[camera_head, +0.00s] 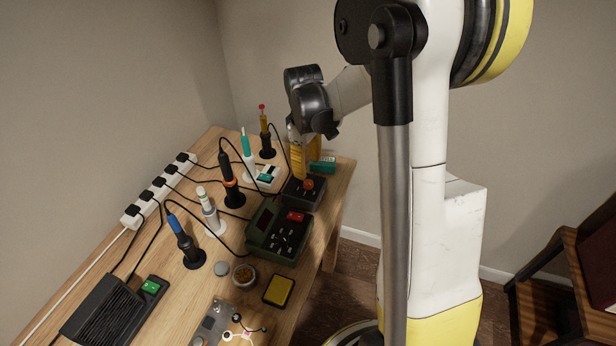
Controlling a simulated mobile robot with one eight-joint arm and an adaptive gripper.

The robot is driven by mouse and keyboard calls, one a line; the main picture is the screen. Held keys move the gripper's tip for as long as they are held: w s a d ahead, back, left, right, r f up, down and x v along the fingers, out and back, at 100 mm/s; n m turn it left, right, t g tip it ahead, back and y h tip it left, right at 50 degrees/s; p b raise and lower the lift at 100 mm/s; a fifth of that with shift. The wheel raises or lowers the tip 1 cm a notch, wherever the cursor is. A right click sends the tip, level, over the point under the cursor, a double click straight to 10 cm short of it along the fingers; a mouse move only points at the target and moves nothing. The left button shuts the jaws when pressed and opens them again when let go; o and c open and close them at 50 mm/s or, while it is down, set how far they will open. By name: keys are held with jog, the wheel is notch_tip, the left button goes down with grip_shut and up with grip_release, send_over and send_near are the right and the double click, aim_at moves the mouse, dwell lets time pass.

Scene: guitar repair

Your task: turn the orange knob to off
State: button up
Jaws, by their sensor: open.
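The orange knob (308,184) is on top of a dark box (301,198) near the right edge of the workbench. It is small in the head view, and I cannot read its setting or any marking around it. My gripper (327,129) is at the end of my arm, dark, above and behind the knob in the picture, apart from it. Its fingers are small and partly hidden by the dark wrist. It is open, and I see nothing held in it.
A green-grey device (277,234) with a red switch stands in front of the box. Soldering irons in stands, including an orange-black one (231,184), and loose cables crowd the left. A power strip (158,187) lines the bench's left edge.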

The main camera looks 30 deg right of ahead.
aim_at(307, 184)
jog(key=shift+a+r, duration=0.1)
jog(key=shift+r, duration=2.1)
